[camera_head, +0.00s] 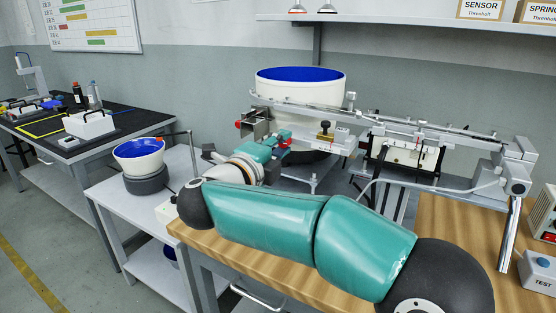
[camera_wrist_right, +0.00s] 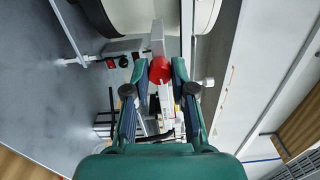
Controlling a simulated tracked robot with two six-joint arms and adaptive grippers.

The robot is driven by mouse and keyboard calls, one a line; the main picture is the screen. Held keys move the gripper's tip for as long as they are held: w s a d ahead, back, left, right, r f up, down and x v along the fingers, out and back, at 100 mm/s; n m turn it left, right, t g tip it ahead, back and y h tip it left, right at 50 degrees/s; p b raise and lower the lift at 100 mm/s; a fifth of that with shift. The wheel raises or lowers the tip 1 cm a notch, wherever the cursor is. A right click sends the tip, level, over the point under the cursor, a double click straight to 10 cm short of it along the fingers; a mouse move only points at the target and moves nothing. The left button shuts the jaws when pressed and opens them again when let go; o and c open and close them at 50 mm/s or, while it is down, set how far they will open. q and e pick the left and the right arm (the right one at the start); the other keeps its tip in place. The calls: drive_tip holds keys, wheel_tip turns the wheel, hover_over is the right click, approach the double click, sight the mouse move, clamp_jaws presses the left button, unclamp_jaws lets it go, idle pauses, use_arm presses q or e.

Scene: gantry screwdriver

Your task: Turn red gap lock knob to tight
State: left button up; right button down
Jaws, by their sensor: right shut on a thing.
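The red knob (camera_wrist_right: 160,70) sits between the two fingertips of my right gripper (camera_wrist_right: 159,74) in the right wrist view, with a fingertip against each side. The gripper is shut on it. In the head view my right gripper (camera_head: 276,141) reaches the feeder rail from the front, and only a small red part (camera_head: 286,146) shows beside its fingers. I cannot read the knob's turn angle or any tight mark. My left gripper is not in view.
A large white bowl with a blue inside (camera_head: 300,91) stands behind the gripper. A metal rail assembly (camera_head: 440,132) runs to the right above the wooden bench (camera_head: 455,215). A smaller bowl (camera_head: 139,160) stands on a side table at left. A TEST box (camera_head: 538,272) is at right.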

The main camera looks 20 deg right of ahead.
drive_tip(key=shift+f+m+b, duration=0.35)
drive_tip(key=shift+m+b, duration=0.25)
drive_tip(key=shift+m, duration=0.1)
drive_tip(key=c, duration=1)
unclamp_jaws()
drive_tip(key=shift+s+r, duration=0.1)
drive_tip(key=shift+o, duration=0.2)
drive_tip(key=shift+r, duration=0.1)
drive_tip(key=v, duration=1.2)
